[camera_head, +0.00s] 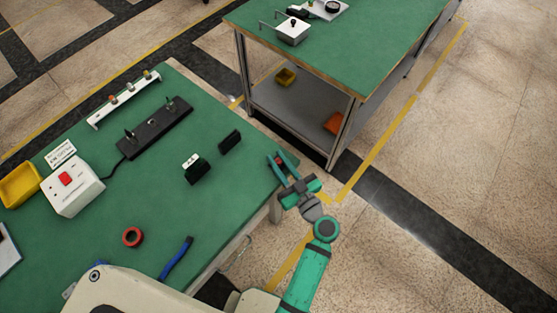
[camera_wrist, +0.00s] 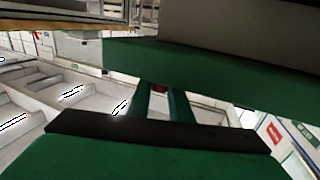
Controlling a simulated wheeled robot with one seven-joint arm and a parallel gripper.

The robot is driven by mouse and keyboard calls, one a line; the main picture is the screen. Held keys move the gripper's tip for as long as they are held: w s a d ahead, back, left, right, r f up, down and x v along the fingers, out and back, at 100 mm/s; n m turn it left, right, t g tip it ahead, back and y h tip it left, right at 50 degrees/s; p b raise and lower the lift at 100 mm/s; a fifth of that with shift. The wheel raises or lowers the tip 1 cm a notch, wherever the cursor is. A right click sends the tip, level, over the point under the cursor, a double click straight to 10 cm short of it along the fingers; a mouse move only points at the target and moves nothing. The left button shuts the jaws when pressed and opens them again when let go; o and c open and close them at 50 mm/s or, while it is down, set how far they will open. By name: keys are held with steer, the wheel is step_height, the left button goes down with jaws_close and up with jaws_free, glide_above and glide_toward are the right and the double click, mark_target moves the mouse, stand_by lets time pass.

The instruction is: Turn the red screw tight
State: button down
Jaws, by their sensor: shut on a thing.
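My gripper (camera_head: 279,160) is out past the right edge of the near green bench, with its two long teal fingers close together. A small red thing (camera_head: 280,161) shows at the fingertips, apparently the red screw, and the fingers are shut on it.
A white box with a red button (camera_head: 74,191), a yellow bin (camera_head: 20,185), a red ring (camera_head: 132,237), a blue-handled tool (camera_head: 177,258) and two small dark blocks (camera_head: 197,172) sit on the near bench. A second green bench (camera_head: 345,50) stands beyond a gap.

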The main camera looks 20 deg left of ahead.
steer(key=shift+m+t+h, duration=1)
steer(key=shift+t+h, duration=0.1)
steer(key=shift+t, duration=0.1)
steer(key=c, duration=1.6)
jaws_free()
steer(key=v, duration=1.1)
steer(key=shift+a, duration=0.15)
